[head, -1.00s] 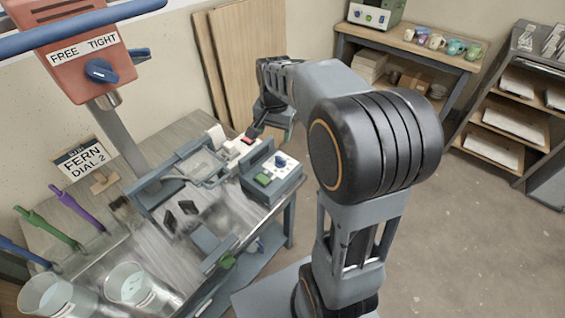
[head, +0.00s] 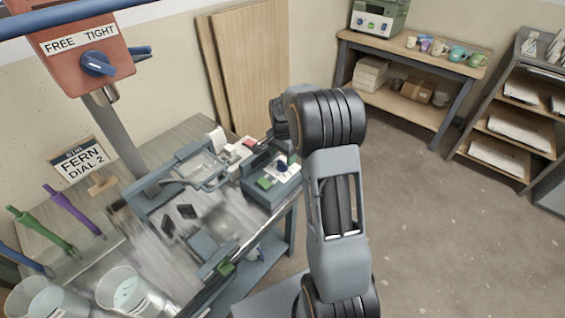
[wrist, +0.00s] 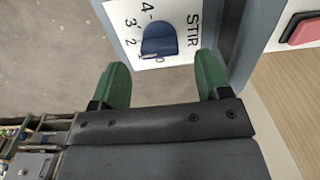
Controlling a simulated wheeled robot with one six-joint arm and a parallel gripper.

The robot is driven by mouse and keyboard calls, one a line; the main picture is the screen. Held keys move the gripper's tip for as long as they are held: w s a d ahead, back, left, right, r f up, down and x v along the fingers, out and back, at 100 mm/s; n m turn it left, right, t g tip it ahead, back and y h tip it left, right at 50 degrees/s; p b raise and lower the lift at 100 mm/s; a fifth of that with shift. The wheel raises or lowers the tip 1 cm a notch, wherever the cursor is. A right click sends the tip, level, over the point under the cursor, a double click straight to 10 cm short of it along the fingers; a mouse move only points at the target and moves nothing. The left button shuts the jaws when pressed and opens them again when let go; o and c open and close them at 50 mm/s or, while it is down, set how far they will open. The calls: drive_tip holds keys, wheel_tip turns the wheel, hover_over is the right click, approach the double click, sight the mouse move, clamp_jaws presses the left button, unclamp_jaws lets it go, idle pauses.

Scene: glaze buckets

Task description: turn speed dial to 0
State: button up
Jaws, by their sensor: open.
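In the head view the knob (head: 282,162) sits on the grey control box (head: 270,196) at the bench's right end. My gripper (wrist: 163,64) has two green fingers, open and empty. In the wrist view they lie just below the knob, one toward each side, and do not appear to grip it. In the head view my gripper is not clearly visible near the arm's end.
A green button (head: 265,183) sits beside the dial, and a pale box with a red switch (head: 248,142) is behind it. Open floor lies right.

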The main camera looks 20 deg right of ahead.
sight(283, 162)
drive_tip(key=shift+f, duration=1.75)
drive_tip(key=c, duration=0.9)
